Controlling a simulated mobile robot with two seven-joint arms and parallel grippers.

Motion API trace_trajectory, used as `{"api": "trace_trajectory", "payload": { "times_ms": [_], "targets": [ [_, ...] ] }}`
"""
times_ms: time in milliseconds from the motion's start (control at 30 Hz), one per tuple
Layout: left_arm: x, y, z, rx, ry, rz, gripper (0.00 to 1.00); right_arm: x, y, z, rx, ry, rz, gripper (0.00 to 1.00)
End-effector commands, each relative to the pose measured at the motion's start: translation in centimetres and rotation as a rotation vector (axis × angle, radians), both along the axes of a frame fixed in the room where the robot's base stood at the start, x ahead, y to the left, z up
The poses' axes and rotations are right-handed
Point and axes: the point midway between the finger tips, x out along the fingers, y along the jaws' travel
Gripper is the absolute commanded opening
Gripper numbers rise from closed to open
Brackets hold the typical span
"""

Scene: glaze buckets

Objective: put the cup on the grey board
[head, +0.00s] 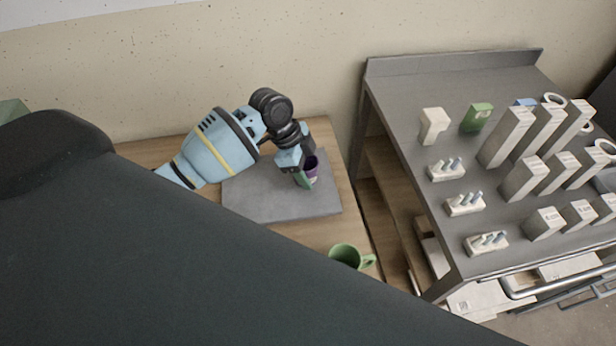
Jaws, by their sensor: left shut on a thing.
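A green cup with a handle (348,256) stands on the wood in front of the board, apart from the gripper. My right gripper is not in view.
The wooden table (335,140) ends just right of the board, with a gap beyond. A grey metal bench (400,82) at the right carries white blocks, small peg racks (463,205) and a green block (477,118). The wall runs behind. My own dark body hides the lower left.

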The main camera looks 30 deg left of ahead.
Motion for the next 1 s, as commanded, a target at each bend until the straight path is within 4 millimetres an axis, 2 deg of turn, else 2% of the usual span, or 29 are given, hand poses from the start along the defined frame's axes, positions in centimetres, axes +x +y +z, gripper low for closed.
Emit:
{"api": "trace_trajectory", "payload": {
  "times_ms": [100, 200, 600, 633, 700, 800, 1000],
  "targets": [
    [-0.1, -0.3, -2.2, -0.002, 0.005, -0.001, 0.28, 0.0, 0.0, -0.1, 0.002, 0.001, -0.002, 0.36],
    [-0.1, -0.3, -3.2, -0.003, 0.003, -0.002, 0.28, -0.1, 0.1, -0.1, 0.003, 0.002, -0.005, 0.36],
    [-0.1, -0.3, -3.6, -0.001, 0.002, -0.003, 0.28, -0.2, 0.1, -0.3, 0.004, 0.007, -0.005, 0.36],
    [-0.1, -0.3, -3.7, -0.002, 0.003, -0.003, 0.57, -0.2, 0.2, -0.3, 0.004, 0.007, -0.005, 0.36],
    [-0.1, -0.3, -3.6, -0.001, 0.002, -0.003, 0.66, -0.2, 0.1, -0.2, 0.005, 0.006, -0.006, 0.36],
    [-0.1, -0.3, -3.6, -0.001, 0.002, -0.003, 0.77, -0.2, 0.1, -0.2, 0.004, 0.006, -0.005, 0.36],
    [-0.1, -0.3, -3.6, -0.001, 0.002, -0.003, 0.77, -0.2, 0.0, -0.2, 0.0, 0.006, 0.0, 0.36]
  ]
}}
